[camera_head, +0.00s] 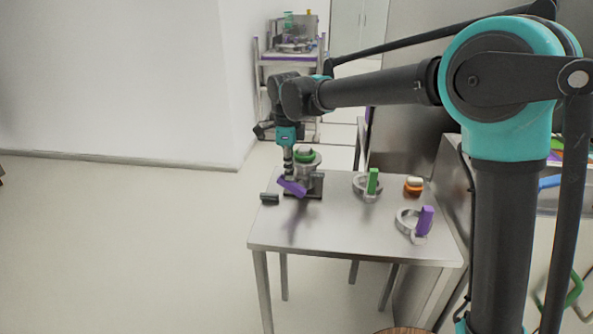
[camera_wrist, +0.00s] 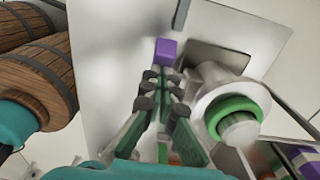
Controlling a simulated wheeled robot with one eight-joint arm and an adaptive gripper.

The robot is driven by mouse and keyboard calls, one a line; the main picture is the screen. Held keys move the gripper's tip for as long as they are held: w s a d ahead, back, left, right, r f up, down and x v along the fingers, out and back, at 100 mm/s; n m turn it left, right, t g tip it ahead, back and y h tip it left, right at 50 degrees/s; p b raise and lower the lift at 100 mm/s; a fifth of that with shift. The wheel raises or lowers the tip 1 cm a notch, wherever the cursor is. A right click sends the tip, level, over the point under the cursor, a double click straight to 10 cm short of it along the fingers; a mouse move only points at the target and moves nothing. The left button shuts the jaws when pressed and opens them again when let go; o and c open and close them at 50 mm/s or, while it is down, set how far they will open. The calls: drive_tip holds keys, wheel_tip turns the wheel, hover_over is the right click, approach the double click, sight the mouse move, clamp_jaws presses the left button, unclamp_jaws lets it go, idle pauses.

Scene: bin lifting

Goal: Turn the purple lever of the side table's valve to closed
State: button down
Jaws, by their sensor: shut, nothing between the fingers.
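The side table (camera_head: 340,235) bears a grey metal valve (camera_head: 301,174) with a green ring on top, near its far left part. The valve's purple lever (camera_head: 292,187) points toward the near side of the table and slants down to the right. In the wrist view the lever's purple end (camera_wrist: 165,51) shows just beyond my fingertips, and the valve body (camera_wrist: 212,85) with its green ring (camera_wrist: 238,113) is to the right. My gripper (camera_head: 288,171) points down beside the valve, shut and empty, right at the lever. I cannot tell whether it touches the lever.
A grey ring with a green handle (camera_head: 372,181), a grey ring with a purple handle (camera_head: 425,220) and an orange-and-white piece (camera_head: 413,186) stand on the table's right. A shelf cart (camera_head: 290,62) is behind. Wooden barrels (camera_wrist: 35,75) show in the wrist view. The table's front is clear.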

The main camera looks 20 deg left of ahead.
drive_tip(key=shift+s+a+f, duration=0.15)
drive_tip(key=shift+a+f, duration=0.25)
drive_tip(key=shift+a, duration=0.2)
drive_tip(key=shift+s+a+f, duration=0.1)
drive_tip(key=shift+a+f, duration=0.25)
drive_tip(key=shift+a, duration=0.2)
drive_tip(key=shift+s+a+f, duration=0.15)
drive_tip(key=shift+a+f, duration=0.55)
drive_tip(key=shift+f, duration=0.25)
drive_tip(key=shift+f, duration=0.1)
